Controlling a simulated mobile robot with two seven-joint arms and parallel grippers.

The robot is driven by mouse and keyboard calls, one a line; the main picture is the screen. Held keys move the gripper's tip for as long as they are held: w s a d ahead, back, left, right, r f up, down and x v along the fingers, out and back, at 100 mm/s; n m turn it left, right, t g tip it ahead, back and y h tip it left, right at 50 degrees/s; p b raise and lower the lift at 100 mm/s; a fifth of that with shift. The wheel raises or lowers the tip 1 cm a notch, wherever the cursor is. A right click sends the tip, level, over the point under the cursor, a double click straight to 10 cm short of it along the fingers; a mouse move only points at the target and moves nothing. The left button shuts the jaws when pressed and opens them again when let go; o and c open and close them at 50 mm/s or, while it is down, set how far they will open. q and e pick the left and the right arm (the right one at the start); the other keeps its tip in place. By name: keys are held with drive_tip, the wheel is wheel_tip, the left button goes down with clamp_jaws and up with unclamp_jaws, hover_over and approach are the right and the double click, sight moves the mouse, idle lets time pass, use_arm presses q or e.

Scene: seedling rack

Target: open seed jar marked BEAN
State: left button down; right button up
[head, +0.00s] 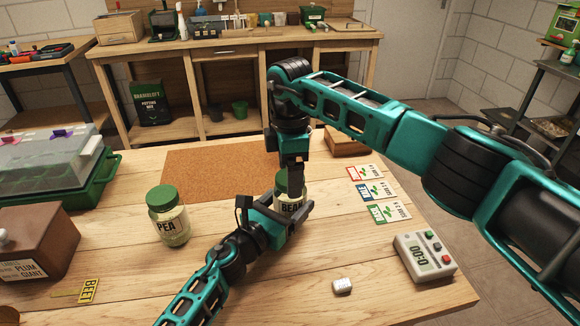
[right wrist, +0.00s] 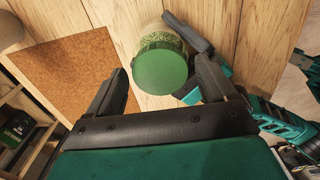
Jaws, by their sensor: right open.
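The BEAN jar (head: 291,207), glass with a green lid (head: 283,186), stands upright on the table with its lid on. My left gripper (head: 284,208) reaches in from the lower left, its fingers on both sides of the jar body, apparently closed on it. Its dark finger (right wrist: 190,32) also shows beside the jar in the right wrist view. My right gripper (head: 294,178) points down above the jar. In the right wrist view my right gripper (right wrist: 161,72) is open, with the green lid between its fingertips in the picture and gaps on both sides. The right arm partly hides the lid.
A similar PEA jar (head: 168,220) stands to the left. A cork mat (head: 220,170) is behind. A brown box (head: 38,245) and a clear-lidded tray (head: 45,165) fill the left.

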drive_tip(key=c, duration=1.1)
drive_tip(key=n, duration=0.4)
drive_tip(key=shift+n, duration=0.4)
drive_tip(key=n, duration=0.5)
drive_tip(key=shift+r, duration=0.1)
drive_tip(key=n, duration=0.5)
drive_tip(key=shift+n, duration=0.4)
drive_tip(key=n, duration=0.3)
drive_tip(key=shift+n, duration=0.3)
drive_tip(key=n, duration=0.3)
drive_tip(key=shift+n, duration=0.3)
drive_tip(key=n, duration=0.3)
drive_tip(key=shift+n, duration=0.3)
drive_tip(key=n, duration=1.2)
drive_tip(key=shift+n, duration=0.3)
drive_tip(key=n, duration=0.4)
